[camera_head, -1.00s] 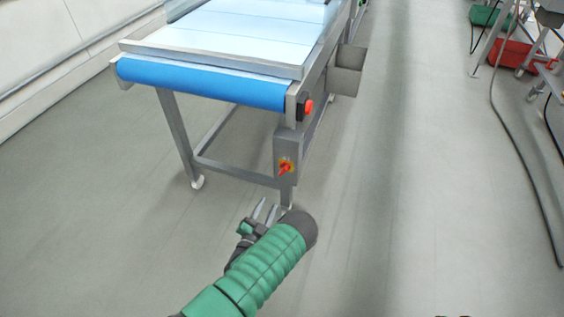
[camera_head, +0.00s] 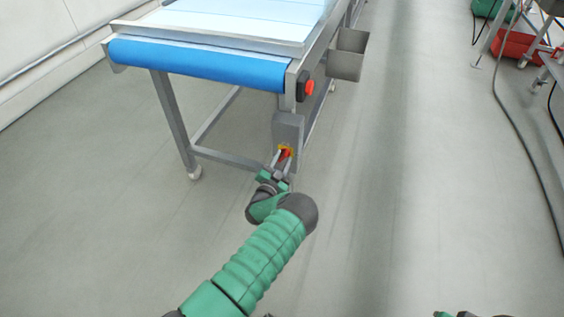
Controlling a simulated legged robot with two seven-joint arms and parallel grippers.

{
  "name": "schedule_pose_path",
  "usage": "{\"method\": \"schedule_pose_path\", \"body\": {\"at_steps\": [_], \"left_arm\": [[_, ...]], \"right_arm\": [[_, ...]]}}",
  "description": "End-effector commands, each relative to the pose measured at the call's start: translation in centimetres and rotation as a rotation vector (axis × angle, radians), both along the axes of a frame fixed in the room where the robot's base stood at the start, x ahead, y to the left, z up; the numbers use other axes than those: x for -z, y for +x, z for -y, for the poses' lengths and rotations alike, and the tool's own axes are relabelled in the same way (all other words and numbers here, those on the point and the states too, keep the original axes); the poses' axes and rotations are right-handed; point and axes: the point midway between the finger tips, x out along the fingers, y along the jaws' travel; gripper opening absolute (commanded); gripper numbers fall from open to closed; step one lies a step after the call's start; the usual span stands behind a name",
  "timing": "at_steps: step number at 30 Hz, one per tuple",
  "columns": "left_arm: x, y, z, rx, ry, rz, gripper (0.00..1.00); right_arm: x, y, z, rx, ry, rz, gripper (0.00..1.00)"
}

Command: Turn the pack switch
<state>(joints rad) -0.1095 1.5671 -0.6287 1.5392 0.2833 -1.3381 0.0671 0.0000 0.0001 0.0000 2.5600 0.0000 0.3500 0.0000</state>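The pack switch (camera_head: 286,152) is a red rotary knob on a yellow plate. It sits on a grey box (camera_head: 288,127) on the near right leg of the conveyor. My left gripper (camera_head: 281,158) is at the switch, with its two light fingers apart, one to each side of the red knob as seen from here. The fingers and wrist hide part of the knob, and I cannot tell whether they touch it. A small part of my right arm (camera_head: 460,314) shows at the bottom right edge; its gripper fingers cannot be made out.
The conveyor has a blue belt end (camera_head: 200,64) and a red push button (camera_head: 309,87) above the switch. A grey metal bin (camera_head: 347,62) hangs on its right side. A red crate (camera_head: 515,45) and cables lie at the far right. The floor between is clear.

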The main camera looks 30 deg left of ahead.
Motion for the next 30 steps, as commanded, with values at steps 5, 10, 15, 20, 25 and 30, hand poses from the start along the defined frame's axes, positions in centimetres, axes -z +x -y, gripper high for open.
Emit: {"method": "schedule_pose_path", "body": {"at_steps": [5,10,15,20,25,30], "left_arm": [[-0.05,-0.03,-0.01,0.000,0.000,0.000,0.28],[-0.03,-0.05,0.00,0.000,0.000,0.000,0.06],[0.00,-0.05,0.04,0.001,0.000,0.000,0.00],[0.02,-0.07,0.06,0.001,0.001,-0.001,0.00],[0.08,-0.07,0.09,0.002,0.021,-0.006,0.00],[0.15,-0.09,0.11,0.001,0.089,-0.023,0.00]], "right_arm": [[-0.05,0.01,0.00,0.000,0.000,0.000,0.00],[-0.05,0.01,0.00,0.000,0.000,0.000,0.00],[-0.05,0.00,0.00,0.000,0.000,0.000,0.00],[-0.04,0.00,0.00,0.000,0.000,0.000,0.00],[0.01,0.00,0.00,0.000,0.000,0.000,0.00],[0.12,0.00,0.00,0.000,0.000,0.000,0.00]]}}
